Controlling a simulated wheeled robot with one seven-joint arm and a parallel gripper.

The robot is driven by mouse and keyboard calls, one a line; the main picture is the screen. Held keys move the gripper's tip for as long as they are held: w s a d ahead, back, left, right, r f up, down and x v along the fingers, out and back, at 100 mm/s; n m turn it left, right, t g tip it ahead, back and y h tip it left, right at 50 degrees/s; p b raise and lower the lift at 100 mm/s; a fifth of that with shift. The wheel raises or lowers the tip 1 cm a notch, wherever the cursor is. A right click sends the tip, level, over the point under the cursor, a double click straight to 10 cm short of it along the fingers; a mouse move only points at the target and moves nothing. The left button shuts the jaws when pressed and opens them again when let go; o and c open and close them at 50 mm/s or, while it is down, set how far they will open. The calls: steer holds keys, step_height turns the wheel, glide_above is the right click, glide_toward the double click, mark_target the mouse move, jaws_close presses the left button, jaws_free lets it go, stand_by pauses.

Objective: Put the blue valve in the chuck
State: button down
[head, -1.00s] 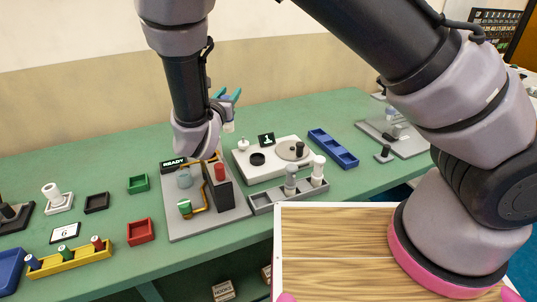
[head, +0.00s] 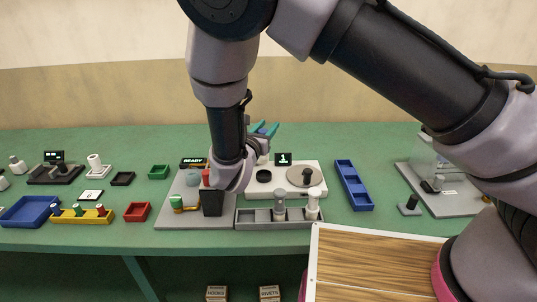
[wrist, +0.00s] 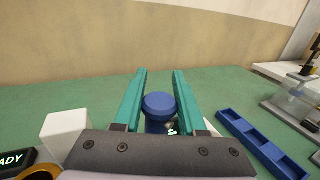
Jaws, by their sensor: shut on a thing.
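My gripper (head: 265,130) shows its teal fingertips above the white machine (head: 310,168) marked 1. In the wrist view, my gripper (wrist: 157,92) is shut on a blue valve (wrist: 158,106), whose round blue top sits between the fingers. In the head view the valve is mostly hidden by my wrist. The white machine carries a black round socket (head: 264,176), which may be the chuck, and a grey disc (head: 304,175) with a black knob. The held valve is apart from the socket.
A grey rack (head: 247,221) with grey and white pieces stands in front of the machine. A blue tray (head: 353,186) is to its right. Left are the READY station (head: 193,163) and a yellow rack (head: 79,218) with several coloured pieces. A clear-boxed fixture (head: 470,204) stands far right.

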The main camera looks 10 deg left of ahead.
steer(key=shift+f, duration=2.85)
steer(key=shift+f, duration=0.15)
steer(key=shift+c, duration=2.4)
jaws_free()
